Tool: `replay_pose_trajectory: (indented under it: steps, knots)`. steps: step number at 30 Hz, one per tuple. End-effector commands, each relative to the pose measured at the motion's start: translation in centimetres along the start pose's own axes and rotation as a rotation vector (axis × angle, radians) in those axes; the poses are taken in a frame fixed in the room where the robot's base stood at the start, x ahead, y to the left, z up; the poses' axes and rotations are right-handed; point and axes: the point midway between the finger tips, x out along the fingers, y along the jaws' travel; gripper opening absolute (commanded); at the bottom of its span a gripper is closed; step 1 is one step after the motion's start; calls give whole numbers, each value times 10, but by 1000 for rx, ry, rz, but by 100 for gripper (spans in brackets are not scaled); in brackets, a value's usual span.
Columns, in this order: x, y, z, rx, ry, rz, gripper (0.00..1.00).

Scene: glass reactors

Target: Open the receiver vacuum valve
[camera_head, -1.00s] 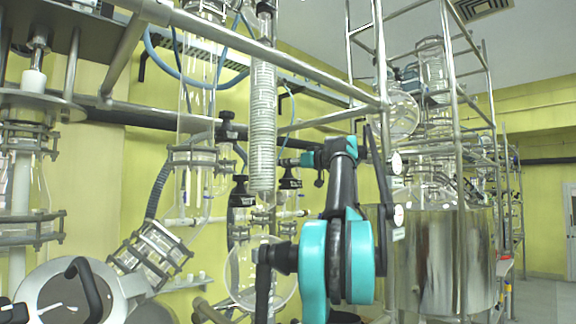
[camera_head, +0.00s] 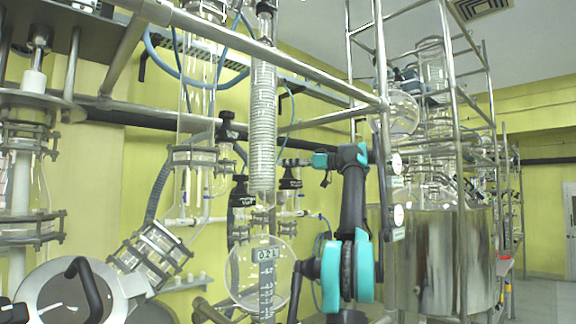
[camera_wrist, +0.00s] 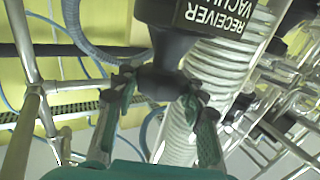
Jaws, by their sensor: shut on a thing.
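The receiver vacuum valve shows in the wrist view as a black body with white lettering reading "RECEIVER VACUUM" (camera_wrist: 222,22) and a dark rounded knob (camera_wrist: 160,82) below it. My gripper (camera_wrist: 158,92) has its two green-and-black fingers on either side of the knob, shut on it. In the head view my gripper (camera_head: 291,162) is at the top of a black valve (camera_head: 290,184), right of the ribbed glass column. The small gap between fingers and knob, and the turn of the knob, cannot be made out.
A ribbed glass column (camera_head: 263,130) stands close left of the valve. A second black valve (camera_head: 241,192) is farther left. A round glass flask (camera_head: 245,275) hangs below. Steel frame bars (camera_head: 300,60) cross above, and a steel vessel (camera_head: 445,260) stands at right.

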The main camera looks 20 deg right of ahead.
Motion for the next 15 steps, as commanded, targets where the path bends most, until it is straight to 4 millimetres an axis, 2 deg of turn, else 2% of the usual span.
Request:
replay_pose_trajectory:
  steps: [15]
  knots:
    - [0,0,0,0,0,-31,12]
